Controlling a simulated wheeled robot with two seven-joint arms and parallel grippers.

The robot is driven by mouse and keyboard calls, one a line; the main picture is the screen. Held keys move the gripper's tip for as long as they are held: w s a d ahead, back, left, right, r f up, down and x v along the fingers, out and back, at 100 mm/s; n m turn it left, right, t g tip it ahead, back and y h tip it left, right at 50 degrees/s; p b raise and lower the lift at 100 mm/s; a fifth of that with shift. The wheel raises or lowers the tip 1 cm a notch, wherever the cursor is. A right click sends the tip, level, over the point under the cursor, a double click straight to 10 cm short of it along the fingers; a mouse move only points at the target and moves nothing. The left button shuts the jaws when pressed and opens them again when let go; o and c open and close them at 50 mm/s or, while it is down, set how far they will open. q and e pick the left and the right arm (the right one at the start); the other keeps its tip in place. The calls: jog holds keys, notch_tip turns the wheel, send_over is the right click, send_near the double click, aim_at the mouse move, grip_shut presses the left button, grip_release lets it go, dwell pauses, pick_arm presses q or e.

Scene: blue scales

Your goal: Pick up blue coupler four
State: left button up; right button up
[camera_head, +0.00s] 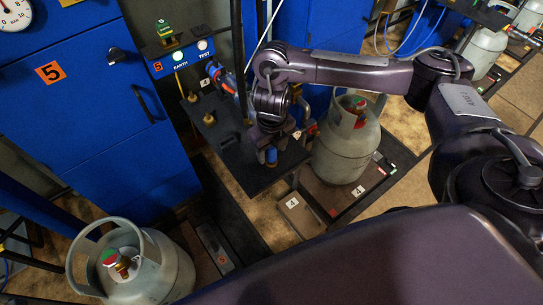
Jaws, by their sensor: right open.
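My right gripper (270,138) comes down from the upper right and points at the black shelf beside the grey cylinder. It is open. A small blue fitting (271,156) stands on the shelf just below the gripper, close to its tips. It may be blue coupler four; the gripper hides its upper part, and I cannot tell whether they touch. Another blue and red fitting (221,77) is on the stand further back left, beside a small "4" label (205,83). My left gripper is not in view.
A grey gas cylinder (345,153) stands right of the gripper, on a platform (376,190) marked 4. A second cylinder (165,268) is at lower left. A blue cabinet (95,120) marked 5 fills the left. Lit EARTH and TEST buttons (178,56) are above the shelf.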

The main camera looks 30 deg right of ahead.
notch_tip(320, 180, down, 2)
jog(key=shift+f, duration=0.1)
jog(key=c, duration=1.1)
jog(key=shift+r, duration=0.2)
